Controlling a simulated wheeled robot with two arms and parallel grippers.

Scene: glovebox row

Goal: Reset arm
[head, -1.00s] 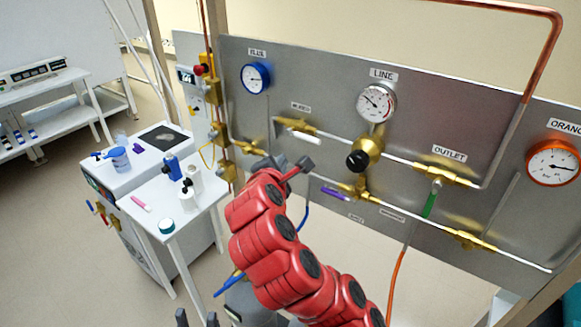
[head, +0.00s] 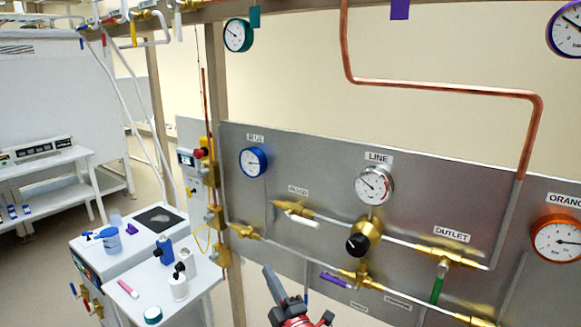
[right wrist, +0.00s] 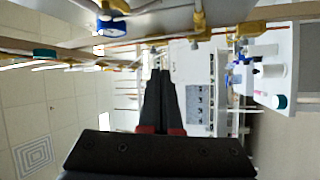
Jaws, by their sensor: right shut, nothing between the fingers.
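My right gripper (head: 272,275) shows at the bottom middle of the head view, low in front of the grey panel, with a bit of its red wrist below. In the right wrist view its two dark fingers (right wrist: 160,76) lie together, shut, with nothing between them. Most of the right arm is below the head view's edge. My left gripper is not in view.
The grey panel (head: 320,150) carries brass valves, a line gauge (head: 374,185), a blue gauge (head: 253,161) and an orange gauge (head: 556,240). A white cart (head: 150,275) with bottles stands at left. A copper pipe (head: 440,90) rises above the panel.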

